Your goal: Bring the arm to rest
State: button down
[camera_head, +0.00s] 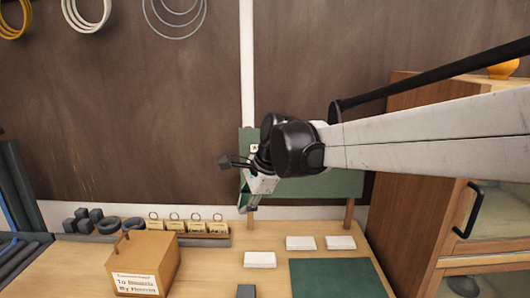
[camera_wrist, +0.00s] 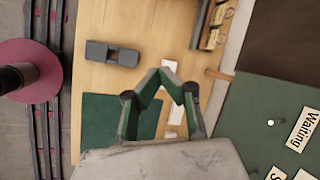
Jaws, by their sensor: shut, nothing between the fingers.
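My gripper (camera_head: 248,205) hangs at the end of my arm, in front of the green board and above the back of the wooden table (camera_head: 215,280). In the wrist view my gripper (camera_wrist: 161,73) is shut, its fingertips together and empty. The fingers appear above the table and touch nothing that I can see. My arm reaches in from the right and hides part of the green board (camera_head: 310,185).
A wooden box (camera_head: 152,250) with a label stands at the left front. White blocks (camera_head: 260,259) and a green mat (camera_head: 335,280) lie on the table. A wooden cabinet (camera_head: 410,215) stands at the right. A dark grey block (camera_wrist: 112,53) shows in the wrist view.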

jog(key=s+d+f+n+t+h+b, duration=0.1)
jog(key=s+d+n+t+h+b, duration=0.15)
jog(key=s+d+n, duration=0.85)
jog(key=s+d+f+n+t+h+b, duration=0.1)
jog(key=s+d+f, duration=0.3)
jog(key=s+d, duration=0.3)
jog(key=s+d+f+n+t+h, duration=0.1)
jog(key=s+d+f, duration=0.3)
jog(key=s+d, duration=0.3)
jog(key=shift+s+d+f+b, duration=0.3)
jog(key=shift+s+b, duration=0.05)
